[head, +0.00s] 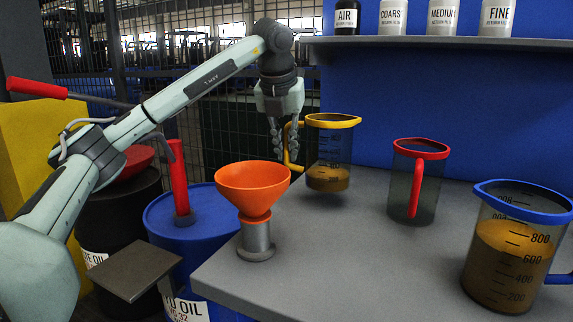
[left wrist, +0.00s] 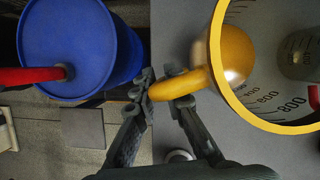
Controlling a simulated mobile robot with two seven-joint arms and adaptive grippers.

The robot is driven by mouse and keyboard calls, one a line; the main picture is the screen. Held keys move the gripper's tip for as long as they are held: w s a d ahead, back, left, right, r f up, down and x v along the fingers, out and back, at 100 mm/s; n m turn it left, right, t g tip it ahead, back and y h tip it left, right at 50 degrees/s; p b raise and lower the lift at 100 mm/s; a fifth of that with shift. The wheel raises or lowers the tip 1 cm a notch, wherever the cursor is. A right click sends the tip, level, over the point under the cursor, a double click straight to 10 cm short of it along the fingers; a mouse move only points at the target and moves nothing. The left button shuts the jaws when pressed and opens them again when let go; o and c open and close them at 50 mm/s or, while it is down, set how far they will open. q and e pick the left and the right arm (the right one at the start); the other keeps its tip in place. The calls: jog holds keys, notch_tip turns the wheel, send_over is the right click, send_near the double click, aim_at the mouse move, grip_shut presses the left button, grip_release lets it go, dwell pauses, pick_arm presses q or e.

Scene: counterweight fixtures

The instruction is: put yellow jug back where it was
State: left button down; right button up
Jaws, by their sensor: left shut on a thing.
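The yellow jug (head: 328,178) has a yellow rim and handle and some brown liquid at its bottom. It is upright at the back left of the grey bench, near the left edge; I cannot tell whether its base touches the bench. My left gripper (head: 281,152) is shut on its handle. In the left wrist view the gripper (left wrist: 160,88) closes on the handle of the jug (left wrist: 262,125), seen from above. My right gripper is not in view.
An orange funnel (head: 252,188) stands at the bench's left edge. A red-rimmed jug (head: 400,180) and a fuller blue-rimmed jug (head: 505,255) stand to the right. A blue drum (head: 165,222) is left of the bench. A shelf (head: 440,42) with labelled containers hangs above.

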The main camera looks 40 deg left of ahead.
aim_at(285, 158)
pick_arm(q)
jog(key=shift+f, duration=1.85)
jog(key=c, duration=1.6)
grip_release()
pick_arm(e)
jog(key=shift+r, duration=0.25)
pick_arm(q)
jog(key=p+v, duration=0.1)
jog(key=v, duration=1.1)
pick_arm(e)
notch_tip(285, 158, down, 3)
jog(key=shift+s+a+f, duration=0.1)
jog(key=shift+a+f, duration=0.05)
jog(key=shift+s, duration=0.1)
